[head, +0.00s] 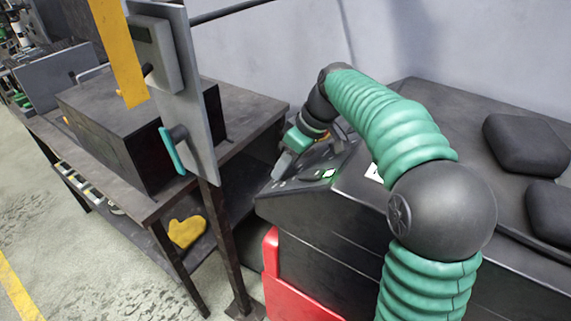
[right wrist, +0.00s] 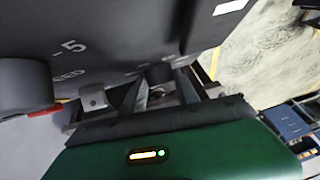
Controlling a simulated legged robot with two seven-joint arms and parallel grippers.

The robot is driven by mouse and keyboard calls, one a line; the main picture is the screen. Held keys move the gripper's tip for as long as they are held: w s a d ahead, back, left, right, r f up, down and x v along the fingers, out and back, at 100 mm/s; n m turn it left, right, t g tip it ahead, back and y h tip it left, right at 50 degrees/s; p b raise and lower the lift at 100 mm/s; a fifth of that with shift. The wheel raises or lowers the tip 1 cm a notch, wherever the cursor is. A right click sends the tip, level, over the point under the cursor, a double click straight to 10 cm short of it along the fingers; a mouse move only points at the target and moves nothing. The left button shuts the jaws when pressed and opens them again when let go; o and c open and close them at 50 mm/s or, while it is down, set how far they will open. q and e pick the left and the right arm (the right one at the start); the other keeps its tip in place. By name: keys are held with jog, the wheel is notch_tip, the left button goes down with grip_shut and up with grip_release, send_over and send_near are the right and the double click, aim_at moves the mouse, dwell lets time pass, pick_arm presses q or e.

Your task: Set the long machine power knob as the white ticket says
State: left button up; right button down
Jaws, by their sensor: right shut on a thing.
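The long dark machine (head: 320,225) stands in the middle and right of the head view, with a control panel at its left end. My right gripper (head: 283,165) is down at that panel. In the right wrist view, my right gripper (right wrist: 163,92) is shut on a small dark knob (right wrist: 160,73), partly hidden between its fingers. A larger dark knob (right wrist: 27,84) stands at the left, near a "-5" mark. A white ticket (head: 374,173) shows in the head view, mostly behind my arm; its writing cannot be read. My left gripper is out of view.
A dark workbench (head: 235,100) with a black box (head: 125,130) stands left. A grey upright panel (head: 185,85) with a teal handle and a yellow strip (head: 120,50) stand before it. A yellow glove (head: 187,232) lies below. Black pads (head: 525,145) rest on the machine's right.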

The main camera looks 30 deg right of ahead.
dwell(0.3)
jog(key=shift+s+a+m+t+h+b, duration=0.15)
jog(key=shift+m+t+h+b, duration=0.25)
jog(key=shift+m+h+b, duration=0.4)
jog(key=m+h, duration=0.1)
jog(key=h+b, duration=0.1)
jog(key=m+h+b, duration=0.1)
jog(key=h, duration=0.1)
jog(key=shift+a+f+m+t, duration=0.1)
jog(key=shift+a+m+t, duration=0.2)
jog(key=shift+t, duration=0.1)
jog(key=shift+a+f+m+h+b, duration=0.15)
jog(key=shift+m+h+b, duration=0.35)
jog(key=shift+h+b, duration=0.2)
jog(key=m+h+b, duration=0.2)
jog(key=b, duration=0.1)
jog(key=m+h+b, duration=0.1)
jog(key=h, duration=0.1)
jog(key=shift+a+f+g, duration=0.25)
jog(key=shift+g, duration=0.05)
jog(key=shift+a+m+g+h+b, duration=0.15)
jog(key=shift+m+g+h+b, duration=0.35)
jog(key=shift+m+h+b, duration=0.6)
jog(key=shift+w+m+g+h, duration=0.2)
jog(key=shift+m+g+h, duration=0.5)
jog(key=shift+m+h, duration=0.45)
jog(key=shift+a+m, duration=0.1)
jog(key=shift+m, duration=0.15)
